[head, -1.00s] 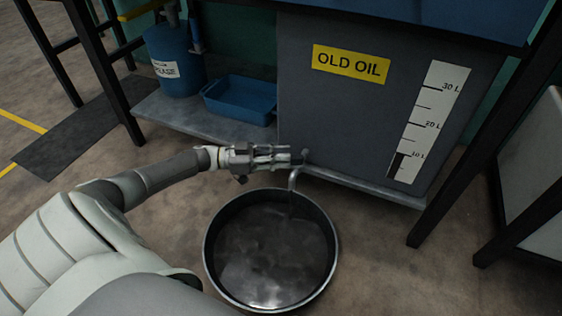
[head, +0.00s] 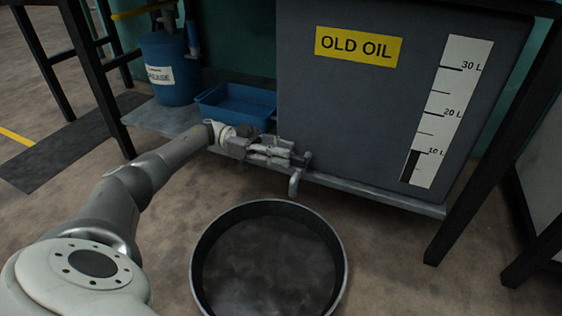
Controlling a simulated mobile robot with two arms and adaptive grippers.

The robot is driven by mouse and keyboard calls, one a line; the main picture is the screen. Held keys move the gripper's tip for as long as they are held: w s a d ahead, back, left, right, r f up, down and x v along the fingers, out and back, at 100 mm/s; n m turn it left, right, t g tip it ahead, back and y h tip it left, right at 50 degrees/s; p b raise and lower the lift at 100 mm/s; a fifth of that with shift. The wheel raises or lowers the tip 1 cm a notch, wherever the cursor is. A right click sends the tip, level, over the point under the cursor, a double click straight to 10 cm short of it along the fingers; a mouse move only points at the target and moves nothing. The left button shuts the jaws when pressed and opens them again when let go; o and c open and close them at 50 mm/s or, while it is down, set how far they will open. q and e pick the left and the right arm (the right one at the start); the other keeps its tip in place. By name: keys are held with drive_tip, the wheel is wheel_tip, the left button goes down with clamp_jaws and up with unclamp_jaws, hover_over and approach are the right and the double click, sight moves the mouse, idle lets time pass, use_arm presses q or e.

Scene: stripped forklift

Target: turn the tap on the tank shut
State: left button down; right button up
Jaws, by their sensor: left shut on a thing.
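The grey tank (head: 345,120) with a yellow "OLD OIL" label stands on a low shelf. Its tap (head: 295,183) sticks out at the lower left front corner, with the spout bent down over the floor pan. My left gripper (head: 285,155) comes in from the left and is shut on the tap's handle, which the fingers mostly hide. I see no stream below the spout. The round dark pan (head: 341,262) stands on the floor just in front and holds dark liquid. My right gripper is out of view.
A blue tray (head: 235,104) and a blue grease drum (head: 170,68) stand on the shelf (head: 160,119) to the left. Dark frame legs (head: 95,85) rise at left and right (head: 490,150). The level gauge (head: 448,110) reads near 10 L.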

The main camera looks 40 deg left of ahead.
use_arm(q)
drive_tip(key=shift+w+r, duration=0.1)
drive_tip(key=shift+d, duration=0.1)
idle(0.3)
drive_tip(key=c, duration=1.4)
unclamp_jaws()
drive_tip(key=shift+v, duration=3.75)
